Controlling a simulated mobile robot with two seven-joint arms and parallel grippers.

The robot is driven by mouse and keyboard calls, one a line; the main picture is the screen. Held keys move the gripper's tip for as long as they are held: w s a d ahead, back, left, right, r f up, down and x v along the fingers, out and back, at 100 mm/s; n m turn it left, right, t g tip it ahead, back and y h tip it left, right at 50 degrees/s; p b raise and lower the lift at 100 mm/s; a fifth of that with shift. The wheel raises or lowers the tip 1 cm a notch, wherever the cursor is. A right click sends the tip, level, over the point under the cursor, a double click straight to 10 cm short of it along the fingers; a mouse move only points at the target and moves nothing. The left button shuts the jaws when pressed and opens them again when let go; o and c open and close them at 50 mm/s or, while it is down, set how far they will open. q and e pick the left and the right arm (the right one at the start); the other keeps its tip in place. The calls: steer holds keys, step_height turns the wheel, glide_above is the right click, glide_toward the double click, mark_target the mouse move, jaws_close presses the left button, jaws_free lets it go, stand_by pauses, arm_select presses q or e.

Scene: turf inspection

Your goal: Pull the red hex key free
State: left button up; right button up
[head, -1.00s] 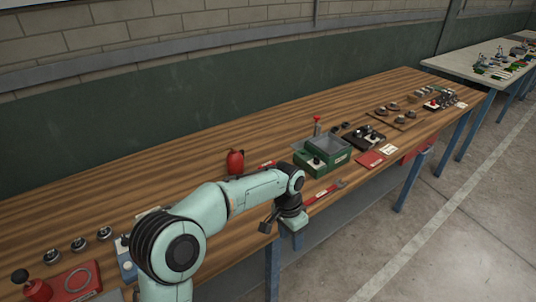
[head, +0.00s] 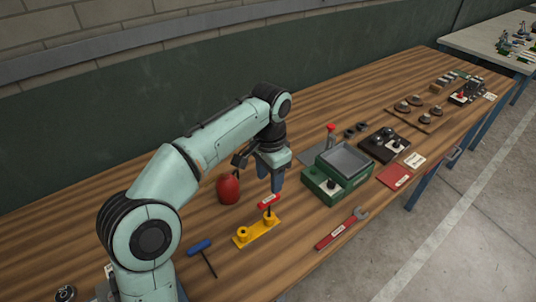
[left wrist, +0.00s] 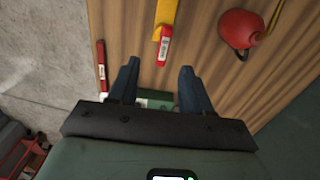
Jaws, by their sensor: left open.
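The red hex key (head: 269,202) has a red handle with a white label and stands in one end of a yellow holder (head: 257,232) on the wooden bench. In the left wrist view the red handle (left wrist: 163,48) lies just ahead of my fingertips, roughly between their lines, with the yellow holder (left wrist: 166,12) beyond it. My left gripper (head: 271,184) is open and empty, pointing down above and just behind the red handle in the head view. It also shows in the left wrist view (left wrist: 159,70), fingers wide apart. My right gripper is not in view.
A blue-handled hex key (head: 203,250) lies left of the holder. A round red object (head: 229,189) stands close behind it. A red wrench (head: 342,229) lies to the right, near the front edge. A green box (head: 337,172) stands beyond my gripper's right side.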

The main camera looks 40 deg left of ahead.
mark_target(269, 205)
arm_select(q)
steer(key=shift+w+a, duration=0.3)
steer(key=shift+w, duration=0.05)
steer(key=shift+f, duration=0.3)
step_height(269, 205, down, 13)
steer(key=b, duration=0.3)
steer(key=shift+r, duration=0.15)
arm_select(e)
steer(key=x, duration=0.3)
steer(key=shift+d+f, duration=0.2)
arm_select(q)
jaws_close()
